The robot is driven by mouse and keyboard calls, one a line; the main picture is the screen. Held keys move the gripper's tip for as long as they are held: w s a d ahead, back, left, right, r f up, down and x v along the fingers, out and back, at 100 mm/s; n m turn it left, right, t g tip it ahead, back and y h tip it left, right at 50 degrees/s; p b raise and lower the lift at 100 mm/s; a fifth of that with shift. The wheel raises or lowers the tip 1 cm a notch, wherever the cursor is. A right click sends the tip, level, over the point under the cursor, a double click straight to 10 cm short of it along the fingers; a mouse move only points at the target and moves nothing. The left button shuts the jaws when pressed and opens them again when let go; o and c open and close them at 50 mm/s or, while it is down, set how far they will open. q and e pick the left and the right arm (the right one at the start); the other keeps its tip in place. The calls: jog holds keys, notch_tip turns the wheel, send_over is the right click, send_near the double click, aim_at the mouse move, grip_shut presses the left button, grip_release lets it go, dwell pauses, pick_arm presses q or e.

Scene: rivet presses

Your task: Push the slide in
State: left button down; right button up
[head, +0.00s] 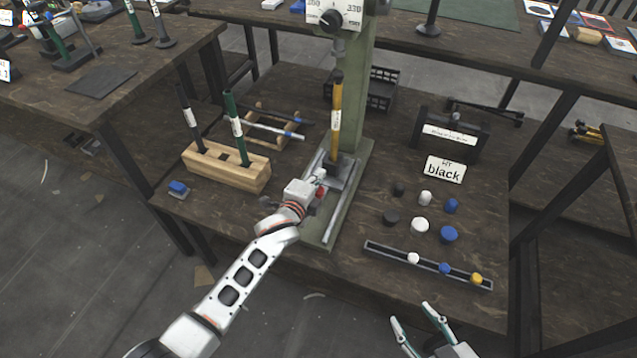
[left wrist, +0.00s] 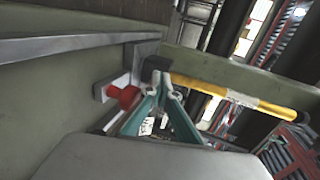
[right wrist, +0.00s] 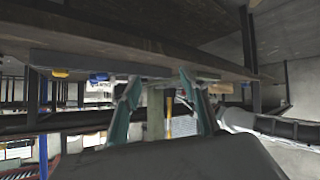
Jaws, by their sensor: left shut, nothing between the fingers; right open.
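The rivet press has a green column (head: 355,85) and a base with pale metal rails (head: 331,222). The slide (head: 346,174) is a dark block on those rails, and a yellow labelled rod (head: 336,105) stands upright at it. My left gripper (head: 320,177) is shut and empty, at the near left side of the slide, beside a red part (head: 321,193). In the left wrist view its fingertips (left wrist: 163,82) meet close to the dark end of the yellow rod (left wrist: 230,92) and the red part (left wrist: 124,96); contact is unclear. My right gripper (head: 412,313) is open and empty beyond the table's front edge.
A wooden block (head: 240,171) holds dark and green rods on the left. A wooden rack (head: 272,127) stands behind it. A sign reading "black" (head: 444,170), several caps (head: 420,225) and a slotted strip (head: 380,252) lie on the right.

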pick_arm(q)
jog(key=v, duration=0.2)
jog(key=p+v, duration=0.1)
jog(key=v, duration=0.1)
jog(key=shift+w+d+r, duration=0.1)
jog(key=shift+d+r, duration=0.05)
jog(key=shift+r, duration=0.25)
jog(key=s+a+n+g+y+p, duration=0.1)
jog(key=s+a+n+p, duration=0.2)
jog(key=s, duration=0.9)
jog(key=s+a+n+g+p, duration=0.1)
jog(key=s+a+n+p, duration=0.2)
jog(key=s+a+n, duration=0.6)
jog(key=s+a+n+y+p, duration=0.1)
jog(key=s+a+n+p, duration=0.3)
jog(key=s, duration=1.2)
jog(key=a+n, duration=0.2)
jog(key=shift+s+a+g+y, duration=0.3)
jog(key=shift+s+g, duration=0.1)
pick_arm(e)
jog(key=shift+m, duration=0.4)
jog(key=s+r, duration=0.1)
jog(key=r, duration=0.1)
jog(key=s+r, duration=0.2)
jog(key=shift+r, duration=0.2)
pick_arm(q)
jog(key=shift+r, duration=0.15)
pick_arm(e)
jog(key=shift+w+r, duration=0.2)
jog(key=shift+r, duration=0.1)
